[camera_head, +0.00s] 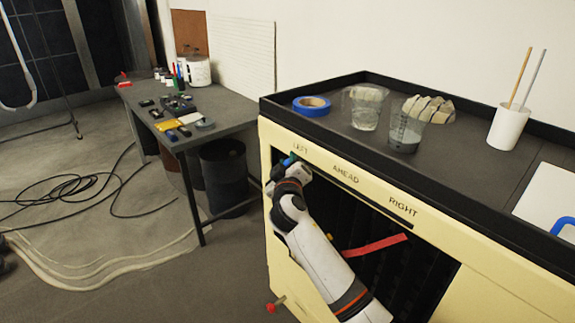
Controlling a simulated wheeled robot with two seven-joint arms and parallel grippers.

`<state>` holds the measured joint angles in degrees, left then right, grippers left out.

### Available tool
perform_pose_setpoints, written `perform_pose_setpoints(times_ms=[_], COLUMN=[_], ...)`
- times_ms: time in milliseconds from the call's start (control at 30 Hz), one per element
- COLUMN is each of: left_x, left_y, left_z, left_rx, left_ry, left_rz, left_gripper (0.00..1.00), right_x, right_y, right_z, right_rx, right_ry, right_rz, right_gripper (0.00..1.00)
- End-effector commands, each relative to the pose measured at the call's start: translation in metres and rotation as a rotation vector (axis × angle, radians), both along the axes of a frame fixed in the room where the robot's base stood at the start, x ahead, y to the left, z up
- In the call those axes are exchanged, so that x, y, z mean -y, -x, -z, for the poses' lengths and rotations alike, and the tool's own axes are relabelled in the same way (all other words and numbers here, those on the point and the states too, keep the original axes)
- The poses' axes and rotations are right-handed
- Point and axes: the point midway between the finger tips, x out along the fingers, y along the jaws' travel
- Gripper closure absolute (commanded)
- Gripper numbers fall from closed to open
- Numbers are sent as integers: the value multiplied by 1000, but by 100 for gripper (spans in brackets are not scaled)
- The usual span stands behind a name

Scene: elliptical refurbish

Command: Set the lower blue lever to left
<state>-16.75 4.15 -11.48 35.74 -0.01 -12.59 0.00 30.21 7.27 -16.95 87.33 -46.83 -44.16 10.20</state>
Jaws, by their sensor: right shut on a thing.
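The yellow cabinet (405,225) has a dark recessed front with the labels LEFT, AHEAD and RIGHT along its top edge. A small part of a blue lever (288,161) shows just under the LEFT label. My right gripper (291,168) is shut on this blue lever at the upper left of the recess. Its white arm rises from the bottom of the picture and hides part of the recess. The gripper and wrist cover most of the lever. My left gripper is not in view.
A red lever (375,244) sticks out of the recess, right of my arm. A red knob (272,307) sits low on the cabinet. Blue tape (311,105), plastic cups and a white cup (508,127) stand on top. A cluttered table (228,116) stands left; cables lie on the floor.

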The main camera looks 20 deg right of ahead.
Motion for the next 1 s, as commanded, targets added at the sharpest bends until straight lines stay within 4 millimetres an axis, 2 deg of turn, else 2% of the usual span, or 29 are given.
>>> perform_pose_setpoints(times_ms=[367,400,500,533,833,1000], left_x=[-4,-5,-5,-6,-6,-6], left_y=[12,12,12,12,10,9], left_z=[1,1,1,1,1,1], left_rx=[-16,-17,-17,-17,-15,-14], left_ry=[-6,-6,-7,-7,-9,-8], left_rz=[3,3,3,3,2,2], left_gripper=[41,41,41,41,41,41], right_x=[0,0,0,0,-1,-8], right_y=[0,0,0,0,1,20], right_z=[4,4,3,3,2,3], right_rx=[-7,-7,-7,-6,-4,-4], right_ry=[-5,-5,-5,-4,-2,-5], right_rz=[0,0,1,0,0,-1], right_gripper=[100,72,56,54,54,54])
